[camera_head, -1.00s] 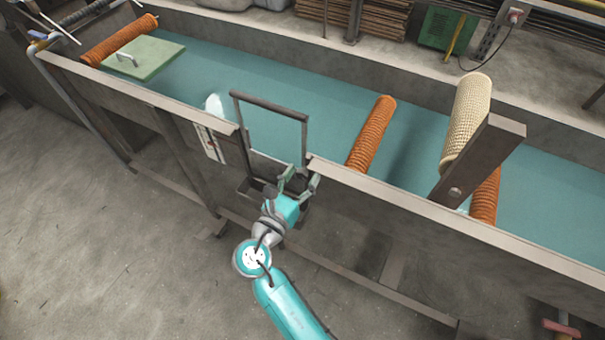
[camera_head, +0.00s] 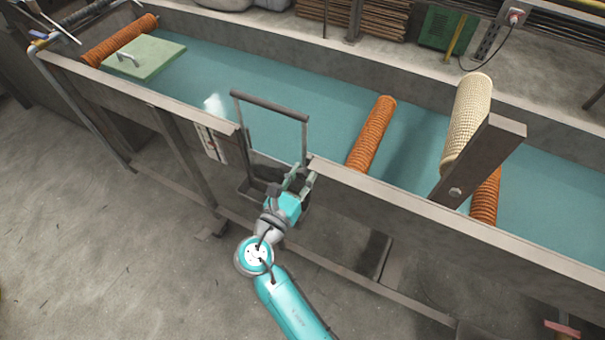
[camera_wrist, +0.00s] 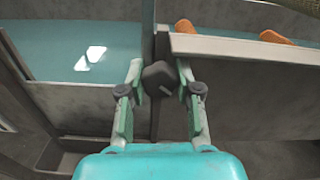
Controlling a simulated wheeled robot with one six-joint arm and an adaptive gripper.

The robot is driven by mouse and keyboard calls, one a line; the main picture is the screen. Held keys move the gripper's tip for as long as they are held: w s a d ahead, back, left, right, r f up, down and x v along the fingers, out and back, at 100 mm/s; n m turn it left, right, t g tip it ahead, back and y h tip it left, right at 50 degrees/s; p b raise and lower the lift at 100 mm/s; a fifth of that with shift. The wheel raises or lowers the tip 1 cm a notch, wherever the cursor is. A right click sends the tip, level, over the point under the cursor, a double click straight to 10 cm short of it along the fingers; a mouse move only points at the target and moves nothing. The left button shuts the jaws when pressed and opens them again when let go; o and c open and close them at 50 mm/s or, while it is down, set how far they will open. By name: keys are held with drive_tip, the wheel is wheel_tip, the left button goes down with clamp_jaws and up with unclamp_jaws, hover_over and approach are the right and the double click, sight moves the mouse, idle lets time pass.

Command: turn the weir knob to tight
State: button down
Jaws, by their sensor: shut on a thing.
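The weir knob (camera_wrist: 158,79) is a dark, faceted knob at the right post of the weir frame, seen in the wrist view. My gripper (camera_wrist: 157,74) has its two pale green fingers on either side of it and is shut on it. In the head view my gripper (camera_head: 300,180) is at the trough's near wall, at the lower right of the weir frame (camera_head: 270,104). The knob is hidden by the gripper there. Any tight or loose mark on the knob cannot be made out.
The long trough of blue-green water (camera_head: 250,85) runs behind its near rim (camera_head: 390,195). Orange rollers (camera_head: 372,134) lie across it. A mesh tube (camera_head: 466,120) leans by a dark upright beam (camera_head: 480,160) at the right. A green lid (camera_head: 144,58) is at the far left. The floor in front is open.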

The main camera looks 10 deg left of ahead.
drive_tip(key=shift+m, duration=2.7)
drive_tip(key=c, duration=0.8)
unclamp_jaws()
drive_tip(key=v, duration=1.2)
